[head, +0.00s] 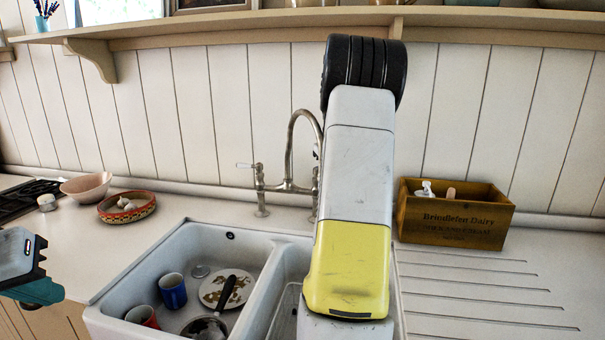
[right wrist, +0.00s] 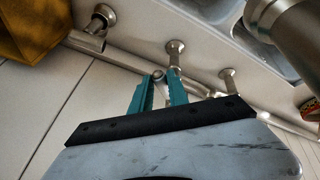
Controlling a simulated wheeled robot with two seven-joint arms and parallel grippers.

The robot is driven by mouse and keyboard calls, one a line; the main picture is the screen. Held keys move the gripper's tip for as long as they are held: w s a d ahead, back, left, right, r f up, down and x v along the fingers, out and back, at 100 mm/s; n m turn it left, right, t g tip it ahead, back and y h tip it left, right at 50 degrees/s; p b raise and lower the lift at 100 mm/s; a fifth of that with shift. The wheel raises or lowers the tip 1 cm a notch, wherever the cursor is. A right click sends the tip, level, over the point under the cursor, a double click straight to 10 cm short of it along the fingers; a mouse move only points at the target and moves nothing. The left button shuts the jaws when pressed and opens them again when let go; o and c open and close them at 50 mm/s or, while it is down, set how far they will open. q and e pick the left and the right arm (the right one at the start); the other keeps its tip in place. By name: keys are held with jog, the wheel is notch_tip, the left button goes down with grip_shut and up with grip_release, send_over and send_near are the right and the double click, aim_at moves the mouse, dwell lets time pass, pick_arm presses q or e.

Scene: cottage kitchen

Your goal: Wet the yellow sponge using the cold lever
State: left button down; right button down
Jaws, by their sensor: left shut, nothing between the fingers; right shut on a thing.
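The tap (head: 292,184) stands behind the white double sink, with a curved spout and a white-tipped lever (head: 244,165) on its left. My right arm covers the tap's right side, including any lever there. My left gripper (head: 42,292) is shut and empty at the left edge, left of the sink. I see no yellow sponge in either view.
The left basin of the sink (head: 165,255) holds a blue mug (head: 173,291), a red mug (head: 141,316), a plate (head: 212,290) and a dark-handled pan (head: 227,290). A wooden crate (head: 455,228) with a bottle stands right.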

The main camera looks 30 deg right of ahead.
jog(key=shift+d+r, duration=0.1)
jog(key=c, duration=1.3)
grip_release()
